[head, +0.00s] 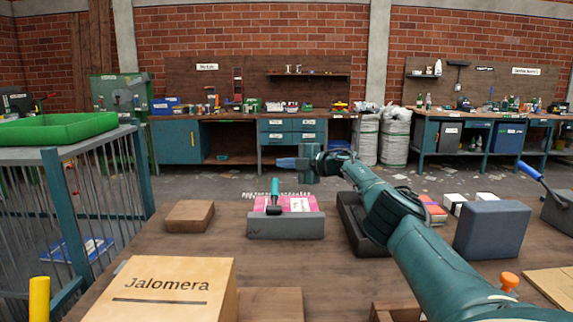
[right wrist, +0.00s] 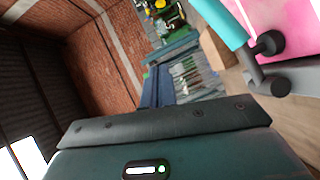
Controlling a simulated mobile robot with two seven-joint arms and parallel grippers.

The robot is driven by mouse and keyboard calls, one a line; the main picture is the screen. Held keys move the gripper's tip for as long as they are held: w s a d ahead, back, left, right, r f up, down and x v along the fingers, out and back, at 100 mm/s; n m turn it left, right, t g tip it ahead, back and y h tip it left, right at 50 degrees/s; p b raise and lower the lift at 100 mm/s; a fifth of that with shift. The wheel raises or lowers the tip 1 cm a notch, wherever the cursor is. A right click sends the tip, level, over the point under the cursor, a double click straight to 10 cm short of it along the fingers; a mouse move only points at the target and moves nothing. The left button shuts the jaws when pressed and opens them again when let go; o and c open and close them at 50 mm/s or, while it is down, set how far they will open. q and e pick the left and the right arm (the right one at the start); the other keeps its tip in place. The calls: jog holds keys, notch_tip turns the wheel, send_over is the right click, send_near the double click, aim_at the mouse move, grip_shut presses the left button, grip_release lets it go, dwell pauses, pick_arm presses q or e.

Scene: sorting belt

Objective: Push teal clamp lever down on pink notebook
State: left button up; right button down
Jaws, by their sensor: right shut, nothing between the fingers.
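The pink notebook (head: 299,203) lies at the back of a dark grey clamp block (head: 286,227) on the brown table, with a pale label on it. The teal clamp lever (head: 275,187) stands upright on the clamp, with a black knob at its foot. In the right wrist view the teal lever (right wrist: 219,22) and pink notebook (right wrist: 286,25) show at the upper right. My right gripper (head: 284,162) is shut and empty, pointing left. In the head view it appears just above the lever's top; I see no contact. My left gripper is out of view.
A brown wooden block (head: 190,215) lies left of the clamp, and a box marked Jalomera (head: 175,285) stands in front. A dark tray (head: 352,222) and a blue-grey block (head: 492,230) are to the right. A green tray (head: 60,128) sits on the rack at left.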

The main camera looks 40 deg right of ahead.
pick_arm(q)
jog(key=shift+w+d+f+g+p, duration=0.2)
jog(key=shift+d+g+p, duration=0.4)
jog(key=shift+p, duration=0.25)
pick_arm(e)
jog(key=s+d+r, duration=0.5)
jog(key=s+r, duration=0.1)
jog(key=shift+s+d, duration=0.25)
jog(key=shift+s, duration=0.1)
